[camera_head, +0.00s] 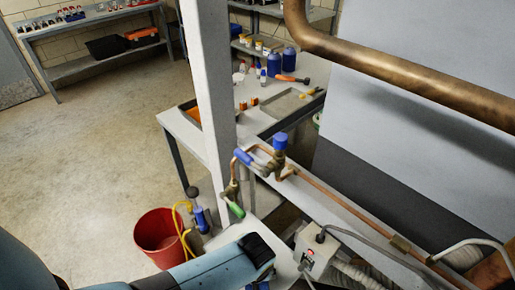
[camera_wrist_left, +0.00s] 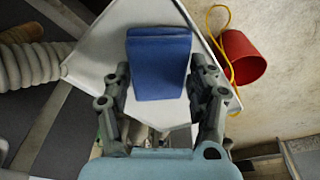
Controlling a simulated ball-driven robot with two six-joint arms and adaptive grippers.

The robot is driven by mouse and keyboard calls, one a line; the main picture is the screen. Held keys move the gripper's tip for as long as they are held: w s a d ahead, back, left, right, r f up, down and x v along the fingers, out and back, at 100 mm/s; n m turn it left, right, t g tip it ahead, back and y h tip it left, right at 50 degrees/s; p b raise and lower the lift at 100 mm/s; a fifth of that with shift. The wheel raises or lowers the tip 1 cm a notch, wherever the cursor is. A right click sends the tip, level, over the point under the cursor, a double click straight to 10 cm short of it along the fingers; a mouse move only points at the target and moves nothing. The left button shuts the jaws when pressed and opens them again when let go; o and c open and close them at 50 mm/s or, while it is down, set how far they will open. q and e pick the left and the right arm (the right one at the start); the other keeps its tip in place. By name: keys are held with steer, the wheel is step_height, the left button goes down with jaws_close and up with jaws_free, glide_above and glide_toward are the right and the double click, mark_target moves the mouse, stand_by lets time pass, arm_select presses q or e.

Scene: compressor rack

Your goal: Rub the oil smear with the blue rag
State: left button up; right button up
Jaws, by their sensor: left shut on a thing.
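The blue rag (camera_wrist_left: 159,65) shows in the left wrist view as a folded blue pad between the fingers of my left gripper (camera_wrist_left: 158,84). My left gripper is shut on it, above a pale flat surface (camera_wrist_left: 110,50). In the head view my left arm comes in at the bottom, and the gripper's fingers and the rag are mostly cut off or hidden there. I cannot make out the oil smear in either view. My right gripper is not in view.
A red bucket (camera_head: 160,238) with a yellow hose (camera_head: 181,232) stands on the floor beside the pale surface. A white post (camera_head: 211,80), copper pipework with valves (camera_head: 262,160) and a grey box (camera_head: 318,251) crowd the middle. A workbench (camera_head: 180,124) stands behind. Floor at left is clear.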

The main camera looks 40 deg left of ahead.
arm_select(q)
steer(key=shift+s+a+f+g, duration=0.1)
steer(key=shift+s+f+g, duration=0.2)
steer(key=shift+s+f, duration=0.2)
steer(key=shift+w+r+b, duration=0.1)
steer(key=shift+w+b, duration=0.25)
steer(key=shift+w, duration=0.1)
